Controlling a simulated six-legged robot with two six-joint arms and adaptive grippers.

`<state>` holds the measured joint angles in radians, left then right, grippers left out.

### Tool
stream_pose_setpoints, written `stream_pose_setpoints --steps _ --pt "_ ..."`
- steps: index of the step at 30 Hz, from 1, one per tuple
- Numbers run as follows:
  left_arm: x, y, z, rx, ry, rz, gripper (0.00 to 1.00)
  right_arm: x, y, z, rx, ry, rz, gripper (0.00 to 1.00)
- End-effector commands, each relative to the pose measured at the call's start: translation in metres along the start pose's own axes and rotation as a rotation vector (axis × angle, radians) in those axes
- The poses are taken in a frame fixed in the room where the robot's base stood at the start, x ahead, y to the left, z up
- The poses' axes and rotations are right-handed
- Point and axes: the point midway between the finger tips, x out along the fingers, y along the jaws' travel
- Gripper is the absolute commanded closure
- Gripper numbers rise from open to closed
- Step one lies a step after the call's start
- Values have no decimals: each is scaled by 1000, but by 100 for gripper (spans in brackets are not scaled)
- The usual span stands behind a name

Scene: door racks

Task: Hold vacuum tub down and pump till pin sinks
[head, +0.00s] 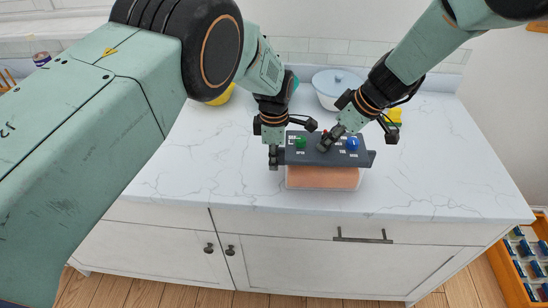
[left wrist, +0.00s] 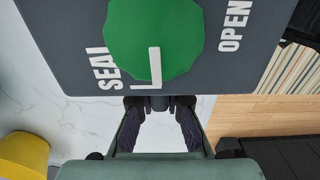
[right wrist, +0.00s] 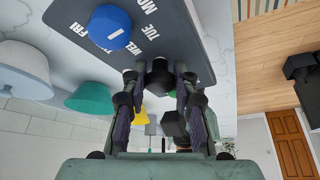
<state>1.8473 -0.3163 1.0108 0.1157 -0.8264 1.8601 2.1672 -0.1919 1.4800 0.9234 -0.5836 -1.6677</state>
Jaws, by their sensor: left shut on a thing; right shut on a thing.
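The vacuum tub (head: 322,180) has an orange-pink body under a dark grey lid (head: 318,158) and stands near the counter's front edge. A green knob (head: 300,143) sits on the lid's left, between SEAL and OPEN labels in the left wrist view (left wrist: 155,35). A blue day dial (head: 352,144) is on the right; it also shows in the right wrist view (right wrist: 109,27). My left gripper (head: 273,160) is shut on a small dark tab (left wrist: 158,103) at the lid's left edge. My right gripper (head: 326,141) is shut on the black pump knob (right wrist: 159,76) mid-lid. I cannot make out the pin.
The marble counter (head: 440,170) is clear at right. An orange rack (head: 525,262) stands on the floor at right.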

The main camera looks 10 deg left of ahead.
Motion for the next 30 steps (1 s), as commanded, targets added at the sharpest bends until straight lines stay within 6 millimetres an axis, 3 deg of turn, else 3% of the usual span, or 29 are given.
stream_pose_setpoints --steps 8,24,30 --pt "3 -2 0 1 2 -6 100 -5 0 -3 -1 0 -2 100" --pt "4 -2 0 1 2 -6 100 -34 0 -17 -2 1 -2 100" --pt "3 -3 0 1 2 -7 100 -28 -1 -14 0 0 -4 100"
